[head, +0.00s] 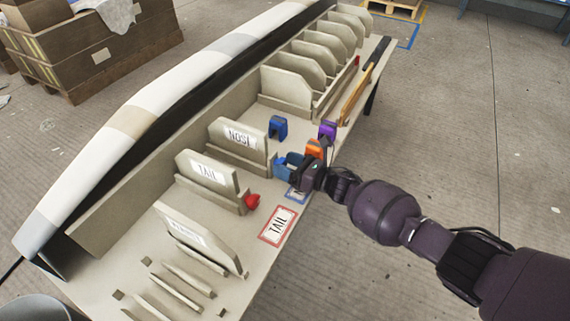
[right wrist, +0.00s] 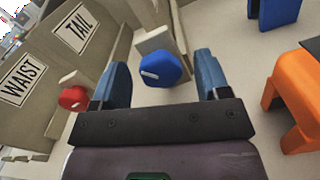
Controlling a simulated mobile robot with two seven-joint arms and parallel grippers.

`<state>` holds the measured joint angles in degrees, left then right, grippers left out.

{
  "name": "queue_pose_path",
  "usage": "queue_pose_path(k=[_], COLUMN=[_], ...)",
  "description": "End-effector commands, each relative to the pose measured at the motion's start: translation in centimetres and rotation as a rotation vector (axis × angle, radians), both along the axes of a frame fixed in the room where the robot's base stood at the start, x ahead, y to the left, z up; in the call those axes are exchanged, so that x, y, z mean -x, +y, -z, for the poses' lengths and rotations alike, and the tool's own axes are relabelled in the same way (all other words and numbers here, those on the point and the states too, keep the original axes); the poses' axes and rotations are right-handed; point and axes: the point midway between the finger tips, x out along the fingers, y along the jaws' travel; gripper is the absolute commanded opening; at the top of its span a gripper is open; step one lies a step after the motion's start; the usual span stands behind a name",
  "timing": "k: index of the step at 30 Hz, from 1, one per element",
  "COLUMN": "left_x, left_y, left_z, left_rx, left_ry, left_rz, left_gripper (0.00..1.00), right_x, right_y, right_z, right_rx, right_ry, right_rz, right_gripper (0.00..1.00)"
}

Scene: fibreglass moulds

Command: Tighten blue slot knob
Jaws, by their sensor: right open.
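The blue slot knob (right wrist: 160,69) shows in the right wrist view, a faceted knob with a white mark, at the end of a beige slot. My right gripper (head: 287,166) is open, its two blue fingers on either side of the knob in the picture, with gaps at both sides. I cannot tell whether the fingertips reach the knob's depth. In the head view the knob is not clearly told apart from the blue fingers. My left gripper is not in view.
A blue clamp (head: 278,127), an orange clamp (head: 314,148) and a purple clamp (head: 327,130) stand close to my right gripper.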

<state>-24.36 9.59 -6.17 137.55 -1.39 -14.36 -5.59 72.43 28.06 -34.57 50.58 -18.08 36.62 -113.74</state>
Motion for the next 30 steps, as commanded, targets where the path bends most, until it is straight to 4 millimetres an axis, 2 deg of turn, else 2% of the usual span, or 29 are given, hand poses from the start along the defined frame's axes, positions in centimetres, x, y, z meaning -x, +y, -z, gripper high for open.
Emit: queue_pose_path(k=[12,14,22,30], left_x=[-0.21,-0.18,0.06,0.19], left_y=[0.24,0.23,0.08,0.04], left_z=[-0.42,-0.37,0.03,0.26], left_rx=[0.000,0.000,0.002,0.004], left_ry=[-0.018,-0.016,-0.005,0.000], left_rz=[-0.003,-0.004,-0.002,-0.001], left_gripper=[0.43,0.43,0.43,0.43], right_x=[-0.43,-0.43,-0.41,-0.40], right_y=[0.64,0.63,0.61,0.57], right_z=[-0.07,-0.07,-0.05,0.05], right_rx=[0.000,0.000,0.000,-0.018], right_ry=[0.000,0.000,0.000,0.027], right_rz=[0.000,0.000,0.000,0.001], right_gripper=[0.69,0.61,0.20,0.20])
